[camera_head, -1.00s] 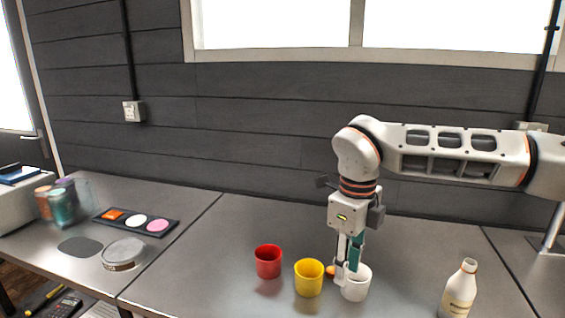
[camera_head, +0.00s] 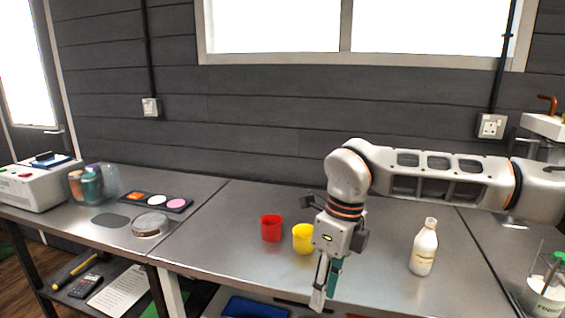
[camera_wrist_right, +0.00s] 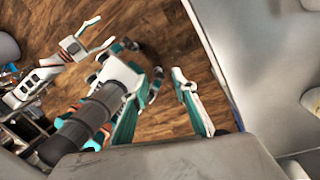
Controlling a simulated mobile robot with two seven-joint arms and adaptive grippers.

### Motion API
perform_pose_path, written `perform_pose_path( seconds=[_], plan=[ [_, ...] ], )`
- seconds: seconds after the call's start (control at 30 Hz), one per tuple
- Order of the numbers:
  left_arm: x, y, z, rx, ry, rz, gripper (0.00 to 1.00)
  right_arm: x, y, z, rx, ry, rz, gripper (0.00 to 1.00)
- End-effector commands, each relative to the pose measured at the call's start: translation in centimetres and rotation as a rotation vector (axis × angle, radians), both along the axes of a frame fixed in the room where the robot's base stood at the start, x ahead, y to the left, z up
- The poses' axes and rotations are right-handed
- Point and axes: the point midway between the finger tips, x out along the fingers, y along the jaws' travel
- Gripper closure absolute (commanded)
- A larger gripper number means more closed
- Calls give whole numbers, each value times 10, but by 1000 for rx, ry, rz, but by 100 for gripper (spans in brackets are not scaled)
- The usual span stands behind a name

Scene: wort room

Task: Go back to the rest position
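In the head view my right gripper (camera_head: 325,292) points down at the table's front edge, in front of the cups. Its fingers look close together there, but the right wrist view (camera_wrist_right: 168,73) shows a gap with nothing between them. My left gripper is out of the head view; in the right wrist view (camera_wrist_right: 103,33) it appears over the floor, its fingers spread and empty. A red cup (camera_head: 271,228) and a yellow cup (camera_head: 303,239) stand upright on the table (camera_head: 225,240). The white cup is not visible, probably hidden behind my right gripper.
A white bottle (camera_head: 424,247) stands right of my right gripper. A jar with a green-topped item (camera_head: 545,297) is at the lower right. A palette (camera_head: 156,201) and a round tin (camera_head: 150,225) lie left. A lower shelf (camera_head: 105,283) holds a calculator. Wooden floor (camera_wrist_right: 185,40) is clear below.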

Motion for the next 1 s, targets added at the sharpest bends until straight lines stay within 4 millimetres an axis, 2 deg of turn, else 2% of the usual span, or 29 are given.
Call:
perform_pose_path(
  seconds=[0.03,0.1,0.17,0.3,0.43,0.6,0.77,0.9,1.0],
  plan=[
    [1,0,0,0,-1,0,43,-12,15,-11,46,36,19,73],
    [4,0,2,0,-7,0,43,-27,37,-21,118,82,42,73],
    [8,0,4,0,-14,0,43,-42,58,-28,189,126,59,73],
    [8,0,5,0,-17,1,43,-84,112,-38,397,254,81,73],
    [5,0,3,0,-9,1,43,-123,162,-29,631,393,58,73],
    [4,1,2,0,-7,1,43,-152,210,1,933,573,-41,73],
    [3,1,0,1,-4,1,43,-152,231,36,1200,734,-207,73],
    [3,1,0,2,-4,0,43,-131,231,56,1410,863,-412,73],
    [3,1,0,1,-3,1,43,-107,221,61,1540,949,-588,73]
  ],
)
